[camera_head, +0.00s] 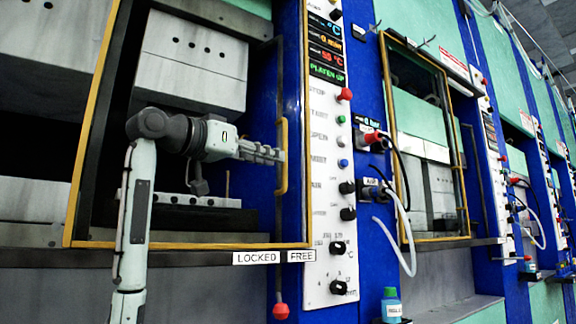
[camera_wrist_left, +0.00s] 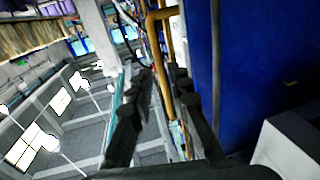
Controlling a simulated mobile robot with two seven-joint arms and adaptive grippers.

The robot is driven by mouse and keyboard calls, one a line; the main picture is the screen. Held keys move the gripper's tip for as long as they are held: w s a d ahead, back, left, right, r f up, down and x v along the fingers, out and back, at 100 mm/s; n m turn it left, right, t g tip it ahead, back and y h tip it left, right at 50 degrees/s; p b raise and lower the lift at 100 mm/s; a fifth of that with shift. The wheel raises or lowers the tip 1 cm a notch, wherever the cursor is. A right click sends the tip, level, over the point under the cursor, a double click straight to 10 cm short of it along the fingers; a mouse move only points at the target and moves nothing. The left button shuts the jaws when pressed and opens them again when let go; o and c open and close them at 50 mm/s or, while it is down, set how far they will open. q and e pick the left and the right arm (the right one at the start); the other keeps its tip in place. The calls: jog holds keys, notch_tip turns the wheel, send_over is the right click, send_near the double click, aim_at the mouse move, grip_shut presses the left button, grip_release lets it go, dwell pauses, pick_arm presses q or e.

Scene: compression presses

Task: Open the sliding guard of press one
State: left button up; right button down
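The sliding guard (camera_head: 190,244) of the nearest press is a yellow-framed clear panel that spans the press opening at the left of the head view. Its yellow upright handle (camera_head: 283,157) is near the right edge of the frame. My left gripper (camera_head: 279,155) is at this handle, pointing right. In the left wrist view the handle (camera_wrist_left: 165,65) runs between the two dark fingers of my left gripper (camera_wrist_left: 162,82), with gaps visible, so the gripper looks open around it. Firm contact cannot be made out. My right gripper is not in view.
A control panel (camera_head: 328,215) with knobs and a red button stands right of the guard. LOCKED (camera_head: 257,258) and FREE (camera_head: 301,256) labels sit below the frame. A red-knobbed lever (camera_head: 281,310) hangs beneath. A second press guard (camera_head: 437,238) and a bottle (camera_head: 391,306) are farther right.

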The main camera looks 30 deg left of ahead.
aim_at(285, 188)
pick_arm(q)
jog(key=w, duration=0.2)
jog(key=w+d, duration=0.1)
jog(key=w, duration=0.1)
jog(key=shift+w, duration=0.4)
jog(key=shift+c, duration=0.4)
grip_shut()
